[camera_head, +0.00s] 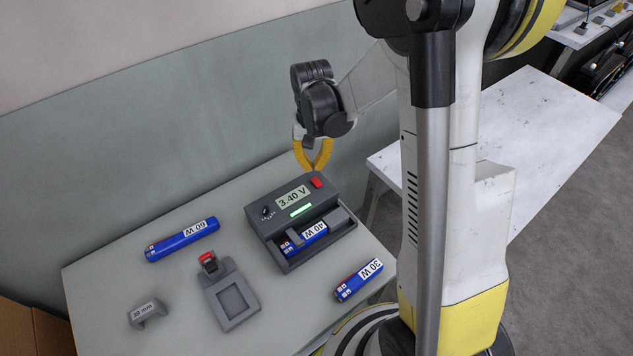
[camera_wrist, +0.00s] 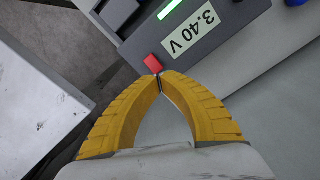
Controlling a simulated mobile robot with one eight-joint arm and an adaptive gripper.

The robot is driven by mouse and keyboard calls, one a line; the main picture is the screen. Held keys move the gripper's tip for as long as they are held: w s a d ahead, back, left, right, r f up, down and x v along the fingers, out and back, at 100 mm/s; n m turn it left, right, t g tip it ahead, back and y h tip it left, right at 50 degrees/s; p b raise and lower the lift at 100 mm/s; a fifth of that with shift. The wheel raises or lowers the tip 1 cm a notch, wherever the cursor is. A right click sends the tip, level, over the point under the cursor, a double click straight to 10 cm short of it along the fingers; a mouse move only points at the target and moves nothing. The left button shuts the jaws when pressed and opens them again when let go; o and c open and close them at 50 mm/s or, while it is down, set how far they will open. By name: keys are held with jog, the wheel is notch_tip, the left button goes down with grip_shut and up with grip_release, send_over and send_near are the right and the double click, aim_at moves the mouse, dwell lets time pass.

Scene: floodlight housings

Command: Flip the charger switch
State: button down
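The charger (camera_head: 283,209) is a dark grey box on the table, with a display reading 3.40 V, a lit green bar, a black knob and a red rocker switch (camera_head: 317,182) at its right end. A blue 40 W battery (camera_head: 303,240) lies in its front bay. My gripper (camera_head: 315,168) has yellow fingers pointing down just above and behind the red switch. In the wrist view the fingertips (camera_wrist: 159,80) meet, with nothing visible between them, right beside the red switch (camera_wrist: 153,63). I cannot tell if they touch it.
On the table (camera_head: 105,270) lie a blue 60 W battery (camera_head: 182,240), a blue 30 W battery (camera_head: 358,281), a grey holder with a red latch (camera_head: 230,296) and a grey 20 mm clip (camera_head: 148,313). A white table (camera_head: 540,120) stands to the right. A wall rises behind.

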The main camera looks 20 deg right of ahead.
aim_at(313, 180)
jog(key=shift+f, duration=0.15)
jog(key=shift+f+b, duration=1.75)
jog(key=shift+f, duration=0.25)
jog(key=shift+r+p, duration=2.5)
jog(key=shift+r, duration=1.05)
jog(key=shift+r, duration=0.2)
jog(key=s+a+r+n+t, duration=0.2)
jog(key=s+r+t, duration=0.1)
jog(key=s+r, duration=0.4)
jog(key=s+a+r+n+t, duration=0.1)
jog(key=s+a+r+t, duration=0.2)
jog(key=s+r, duration=0.5)
jog(key=shift+s+a+n+t, duration=0.25)
jog(key=shift+s+n+t, duration=0.15)
jog(key=shift+s+t, duration=0.15)
